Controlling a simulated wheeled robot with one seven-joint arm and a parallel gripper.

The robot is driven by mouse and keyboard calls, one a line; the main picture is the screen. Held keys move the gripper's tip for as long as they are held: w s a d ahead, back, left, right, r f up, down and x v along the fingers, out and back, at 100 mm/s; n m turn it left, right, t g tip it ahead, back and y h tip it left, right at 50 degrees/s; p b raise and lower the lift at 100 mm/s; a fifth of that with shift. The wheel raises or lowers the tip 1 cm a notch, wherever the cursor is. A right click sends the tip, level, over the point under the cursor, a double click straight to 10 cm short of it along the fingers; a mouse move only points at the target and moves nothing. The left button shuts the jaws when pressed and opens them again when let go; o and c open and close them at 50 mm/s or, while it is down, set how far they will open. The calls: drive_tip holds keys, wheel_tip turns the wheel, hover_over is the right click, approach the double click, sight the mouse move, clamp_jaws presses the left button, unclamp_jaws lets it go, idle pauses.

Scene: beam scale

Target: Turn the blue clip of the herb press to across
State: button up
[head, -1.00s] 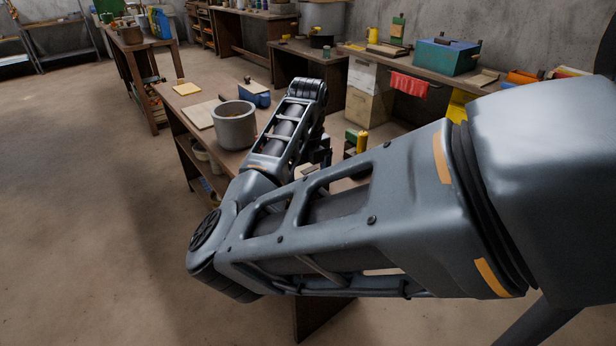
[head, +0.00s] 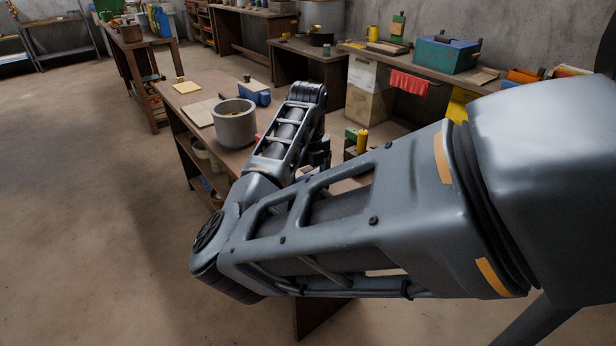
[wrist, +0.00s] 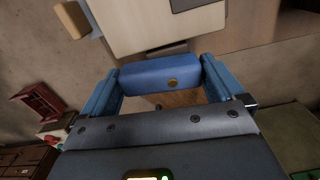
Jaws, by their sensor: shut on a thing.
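In the wrist view my gripper (wrist: 158,74) is closed around a blue bar with a brass-coloured round spot, which looks like the blue clip (wrist: 140,77). One blue finger is at each end of the bar. The bar lies straight across between the fingers. A brown wooden surface shows just below it, partly hidden by my gripper's body. I cannot make out the rest of the herb press. In the head view my arm hides most of the work spot, and the clip cannot be told there.
A yellow bottle (head: 362,141) stands right of my arm. The floor at left is clear.

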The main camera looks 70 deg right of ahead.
drive_tip(key=shift+m, duration=0.3)
drive_tip(key=m+b, duration=0.2)
drive_tip(key=m, duration=0.1)
drive_tip(key=shift+w+d+f, duration=0.1)
drive_tip(key=shift+w+f, duration=0.05)
drive_tip(key=shift+w, duration=0.1)
drive_tip(key=m+b, duration=0.2)
drive_tip(key=m, duration=0.1)
drive_tip(key=m+b, duration=0.1)
drive_tip(key=b, duration=0.1)
drive_tip(key=shift+d+m, duration=0.25)
drive_tip(key=shift+m, duration=0.05)
drive_tip(key=m+b, duration=0.4)
drive_tip(key=shift+d, duration=0.25)
drive_tip(key=shift+s+d+m+b, duration=0.1)
drive_tip(key=shift+d+m+b, duration=0.1)
drive_tip(key=shift+m+b, duration=1.85)
drive_tip(key=shift+m, duration=0.35)
drive_tip(key=shift+r, duration=0.2)
drive_tip(key=o, duration=0.7)
drive_tip(key=shift+c, duration=0.2)
